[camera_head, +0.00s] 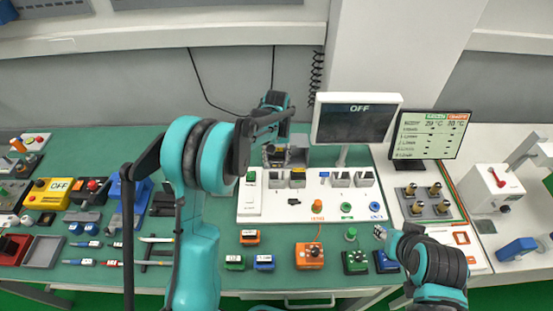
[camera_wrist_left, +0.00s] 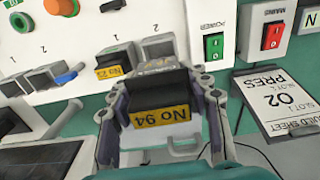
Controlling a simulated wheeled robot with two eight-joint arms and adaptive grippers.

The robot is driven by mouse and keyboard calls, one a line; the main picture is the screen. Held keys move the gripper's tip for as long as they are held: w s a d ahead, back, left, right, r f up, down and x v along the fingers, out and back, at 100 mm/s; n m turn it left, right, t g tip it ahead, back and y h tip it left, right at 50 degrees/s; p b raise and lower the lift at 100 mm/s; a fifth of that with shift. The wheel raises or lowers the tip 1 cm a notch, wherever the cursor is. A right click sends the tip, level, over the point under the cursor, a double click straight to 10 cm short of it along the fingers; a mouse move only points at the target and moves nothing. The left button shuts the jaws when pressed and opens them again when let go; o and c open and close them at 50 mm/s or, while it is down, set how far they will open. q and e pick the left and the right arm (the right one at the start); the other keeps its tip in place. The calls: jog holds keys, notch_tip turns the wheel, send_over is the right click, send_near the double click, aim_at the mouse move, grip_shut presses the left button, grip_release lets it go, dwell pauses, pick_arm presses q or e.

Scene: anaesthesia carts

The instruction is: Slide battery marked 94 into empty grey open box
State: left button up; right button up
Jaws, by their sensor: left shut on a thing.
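The black battery (camera_wrist_left: 157,88) has an upside-down yellow label reading No 94 in the left wrist view. My left gripper (camera_wrist_left: 160,104) is shut on it, with a finger on each side; the gripper also shows in the head view (camera_head: 286,156), just behind the white panel (camera_head: 307,207). A grey open box (camera_wrist_left: 158,46) lies just beyond the battery in the wrist view; its inside is partly hidden. Beside it, another grey box (camera_wrist_left: 114,66) holds a yellow-labelled battery. Further grey boxes (camera_wrist_left: 44,77) stand left. My right gripper (camera_head: 382,233) is at the panel's front right; its fingers are too small to judge.
A monitor reading OFF (camera_head: 356,119) stands behind the panel. The wrist view shows a green power switch (camera_wrist_left: 214,45), a red mains switch (camera_wrist_left: 272,36) and a paper card (camera_wrist_left: 283,101). Small coloured boxes, including an orange one (camera_head: 309,256), stand in front of the panel.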

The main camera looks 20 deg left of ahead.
aim_at(276, 172)
pick_arm(q)
jog(key=shift+f+b, duration=2.05)
jog(key=shift+f, duration=0.8)
jog(key=shift+b, duration=0.3)
jog(key=shift+f+b, duration=0.8)
jog(key=shift+f, duration=0.15)
jog(key=o, duration=1.1)
jog(key=shift+r, duration=0.1)
notch_tip(276, 172, up, 12)
jog(key=shift+f, duration=0.1)
jog(key=shift+s, duration=0.15)
